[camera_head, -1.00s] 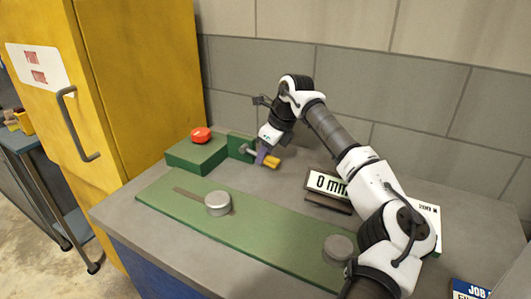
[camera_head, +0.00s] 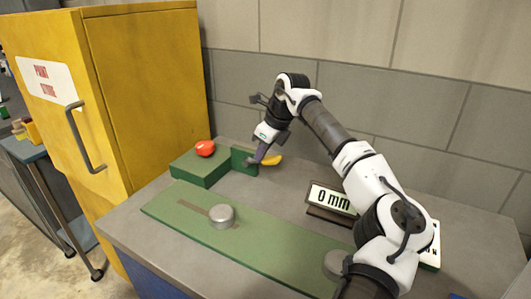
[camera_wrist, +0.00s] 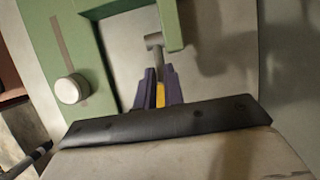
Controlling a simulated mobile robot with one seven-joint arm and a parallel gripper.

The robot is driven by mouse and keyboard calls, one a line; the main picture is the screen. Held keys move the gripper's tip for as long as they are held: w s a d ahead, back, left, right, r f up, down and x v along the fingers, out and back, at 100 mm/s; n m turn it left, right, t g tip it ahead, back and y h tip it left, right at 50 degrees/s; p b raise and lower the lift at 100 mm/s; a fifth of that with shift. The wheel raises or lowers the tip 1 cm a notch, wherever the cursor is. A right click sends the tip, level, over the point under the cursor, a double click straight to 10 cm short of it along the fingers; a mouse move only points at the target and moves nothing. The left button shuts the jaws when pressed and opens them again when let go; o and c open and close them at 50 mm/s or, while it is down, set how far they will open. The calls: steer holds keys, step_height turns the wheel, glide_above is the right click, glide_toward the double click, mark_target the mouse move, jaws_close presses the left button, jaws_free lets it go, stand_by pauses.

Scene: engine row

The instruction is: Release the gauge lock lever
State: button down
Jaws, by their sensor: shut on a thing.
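The gauge lock lever has a yellow handle (camera_head: 272,160) and a grey metal pivot end (camera_wrist: 154,42). It sits beside a green upright plate (camera_head: 242,161) at the end of a green block (camera_head: 200,167). My gripper (camera_head: 257,158) is shut on the yellow handle. In the wrist view its two purple fingers (camera_wrist: 159,88) stand on either side of the handle, which also shows there (camera_wrist: 160,95). The fingers hide part of the handle.
A red button (camera_head: 205,148) tops the block. In front lies a long green plate (camera_head: 265,248) with a slot and a round metal knob (camera_head: 221,216). A sign reading "0 mm" (camera_head: 331,199) stands right. A yellow cabinet (camera_head: 145,90) stands left, a block wall behind.

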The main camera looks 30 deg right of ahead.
steer(key=c, duration=1.8)
jaws_free()
steer(key=shift+w+a, duration=0.15)
steer(key=shift+w, duration=0.1)
steer(key=o, duration=0.8)
steer(key=shift+s+f, duration=0.15)
steer(key=b+v, duration=0.1)
steer(key=v, duration=1.3)
steer(key=shift+b, duration=0.3)
steer(key=shift+f, duration=0.1)
